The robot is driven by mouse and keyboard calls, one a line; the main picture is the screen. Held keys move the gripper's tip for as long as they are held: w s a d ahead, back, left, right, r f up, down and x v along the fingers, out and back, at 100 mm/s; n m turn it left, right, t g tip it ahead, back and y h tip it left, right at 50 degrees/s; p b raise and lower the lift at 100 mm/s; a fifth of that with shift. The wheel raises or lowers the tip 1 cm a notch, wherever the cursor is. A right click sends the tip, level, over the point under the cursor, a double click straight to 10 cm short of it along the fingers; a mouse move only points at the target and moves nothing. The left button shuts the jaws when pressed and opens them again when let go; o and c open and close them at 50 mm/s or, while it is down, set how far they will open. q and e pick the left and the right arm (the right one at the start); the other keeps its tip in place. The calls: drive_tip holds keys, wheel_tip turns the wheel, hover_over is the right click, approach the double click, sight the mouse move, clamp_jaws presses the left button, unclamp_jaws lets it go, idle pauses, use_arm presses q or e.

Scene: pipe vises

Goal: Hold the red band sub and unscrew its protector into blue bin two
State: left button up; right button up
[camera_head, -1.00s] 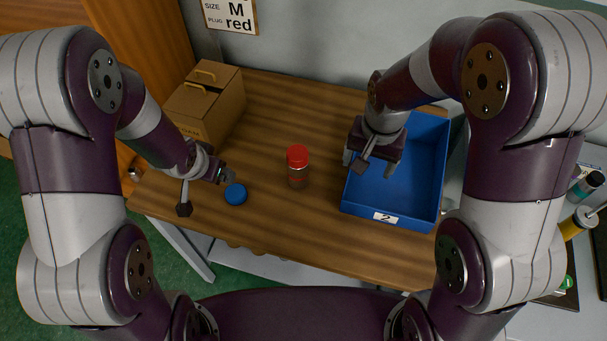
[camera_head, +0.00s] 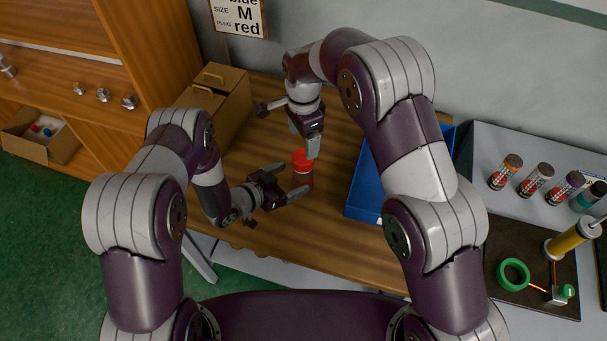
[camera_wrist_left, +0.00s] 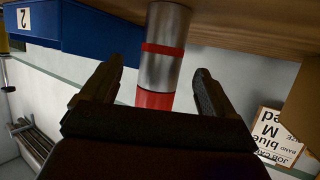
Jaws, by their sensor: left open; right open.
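The red band sub (camera_head: 304,181) stands upright on the wooden table, with its red protector (camera_head: 302,160) on top. In the left wrist view, which is upside down, it shows as a silver cylinder (camera_wrist_left: 165,65) with a red band. My left gripper (camera_head: 293,182) is open, level and low beside the sub, its fingers to either side of it in the wrist view. Contact cannot be told. My right gripper (camera_head: 304,142) is open, pointing down just above the protector. Blue bin two (camera_head: 362,190) is to the right, partly hidden by my right arm; its label shows in the wrist view (camera_wrist_left: 22,18).
A cardboard box (camera_head: 218,95) stands at the table's back left. On the right, a grey bench (camera_head: 484,150) holds several banded cylinders (camera_head: 535,180) and a dark board with a green ring (camera_head: 514,274). A shelf unit (camera_head: 60,65) is at the far left.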

sight(295, 177)
use_arm(q)
drive_tip(key=x, duration=0.4)
drive_tip(key=shift+w+d+f, duration=0.1)
drive_tip(key=shift+w+f, duration=0.1)
drive_tip(key=shift+w, duration=0.1)
use_arm(e)
drive_tip(key=shift+w+a, duration=0.1)
drive_tip(key=shift+a, duration=0.05)
use_arm(q)
drive_tip(key=shift+w+d+f, duration=0.1)
drive_tip(key=shift+w+d, duration=0.1)
drive_tip(key=shift+d, duration=0.15)
